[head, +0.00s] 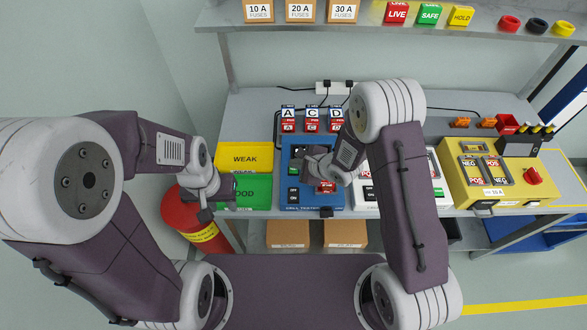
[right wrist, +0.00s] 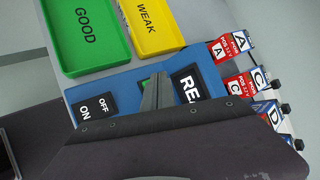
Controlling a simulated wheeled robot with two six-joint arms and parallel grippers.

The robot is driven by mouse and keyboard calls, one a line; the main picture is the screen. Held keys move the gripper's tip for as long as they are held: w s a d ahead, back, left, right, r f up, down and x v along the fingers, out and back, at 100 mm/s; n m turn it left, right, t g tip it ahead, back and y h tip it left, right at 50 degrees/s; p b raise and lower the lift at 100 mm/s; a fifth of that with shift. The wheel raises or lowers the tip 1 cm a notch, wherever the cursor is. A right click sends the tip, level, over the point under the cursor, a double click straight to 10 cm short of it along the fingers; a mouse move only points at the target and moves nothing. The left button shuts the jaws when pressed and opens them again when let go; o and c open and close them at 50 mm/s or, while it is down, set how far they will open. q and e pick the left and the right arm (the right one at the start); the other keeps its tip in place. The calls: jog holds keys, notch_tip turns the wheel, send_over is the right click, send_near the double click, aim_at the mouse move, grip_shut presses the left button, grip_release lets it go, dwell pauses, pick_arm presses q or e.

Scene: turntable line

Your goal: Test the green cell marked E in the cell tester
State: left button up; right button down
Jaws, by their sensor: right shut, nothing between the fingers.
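The blue cell tester (head: 286,172) stands on the bench, with an ON/OFF switch (head: 293,195) on its left. My right gripper (head: 315,163) is over the tester, shut and empty, and hides part of its face. In the right wrist view its dark fingers (right wrist: 155,94) are beside a black "REA…" label (right wrist: 188,87) and a small green patch. A red-and-white marked piece (head: 326,187) shows on the tester, partly covered. I cannot make out a green cell marked E. My left gripper (head: 205,208) hangs left of the green tray; its jaw opening is unclear.
Cells marked A (head: 288,119), C (head: 312,119) and D (head: 336,119) stand behind the tester. A yellow WEAK tray (head: 245,158) and green GOOD tray (head: 246,192) lie to its left. A white device (head: 439,182) and yellow device (head: 510,188) stand to its right.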

aim_at(296, 171)
jog(key=shift+f, duration=0.1)
dwell(0.7)
jog(key=shift+f, duration=0.3)
jog(key=shift+f, duration=0.5)
dwell(0.6)
dwell(0.3)
jog(key=shift+r+p, duration=0.85)
jog(key=shift+r, duration=0.05)
notch_tip(296, 171, up, 5)
jog(key=p, duration=0.5)
jog(key=shift+r, duration=0.15)
